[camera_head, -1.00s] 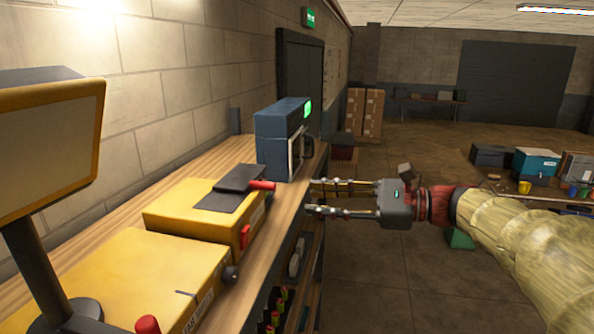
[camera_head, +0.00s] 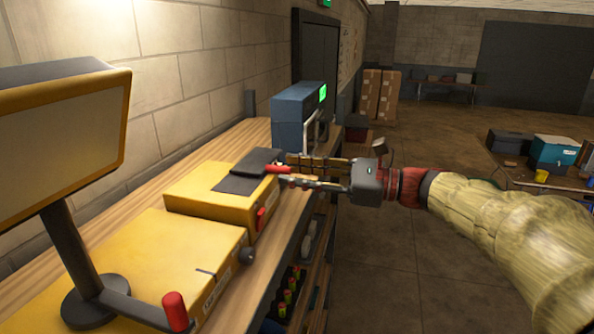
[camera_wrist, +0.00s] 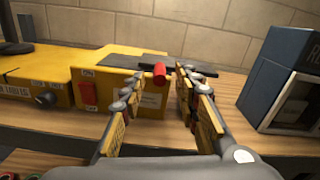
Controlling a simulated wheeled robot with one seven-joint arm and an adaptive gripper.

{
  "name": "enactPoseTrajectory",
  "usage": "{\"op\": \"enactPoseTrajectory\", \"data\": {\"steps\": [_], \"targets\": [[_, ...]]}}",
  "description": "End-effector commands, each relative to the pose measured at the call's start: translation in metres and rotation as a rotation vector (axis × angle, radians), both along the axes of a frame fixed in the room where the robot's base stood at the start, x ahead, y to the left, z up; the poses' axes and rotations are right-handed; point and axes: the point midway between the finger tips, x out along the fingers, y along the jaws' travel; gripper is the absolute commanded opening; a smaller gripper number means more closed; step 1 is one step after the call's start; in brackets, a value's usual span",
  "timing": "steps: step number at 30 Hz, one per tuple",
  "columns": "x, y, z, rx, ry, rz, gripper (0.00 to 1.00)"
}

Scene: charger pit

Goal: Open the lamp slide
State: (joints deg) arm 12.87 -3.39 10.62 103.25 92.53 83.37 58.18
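A yellow box (camera_head: 215,202) on the bench has a dark flat plate (camera_head: 240,184) and a darker raised block (camera_head: 258,160) on top. I take this to be the lamp slide. A red handle (camera_head: 279,169) sticks out at its right edge. In the wrist view the red handle (camera_wrist: 159,73) shows between my two fingers, towards their tips. My gripper (camera_head: 287,170) is open, level with the handle at the front of the box. I cannot tell whether a finger touches it. The wrist view shows both fingers (camera_wrist: 160,82) apart.
A red switch (camera_head: 261,219) is on the box's front. A larger yellow case (camera_head: 150,262) with a dark knob is nearer, beside a tilted yellow-framed screen (camera_head: 65,140) and a red-ended lever (camera_head: 175,310). A blue machine (camera_head: 297,112) stands beyond the box.

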Motion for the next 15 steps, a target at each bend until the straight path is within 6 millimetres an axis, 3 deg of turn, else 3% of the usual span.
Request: {"op": "enactPoseTrajectory", "data": {"steps": [5, 15], "targets": [[0.0, -0.0001, -0.0002, 0.0, -0.001, 0.0, 0.32], [-0.0001, -0.0002, -0.0001, -0.001, -0.001, 0.0, 0.12]]}}
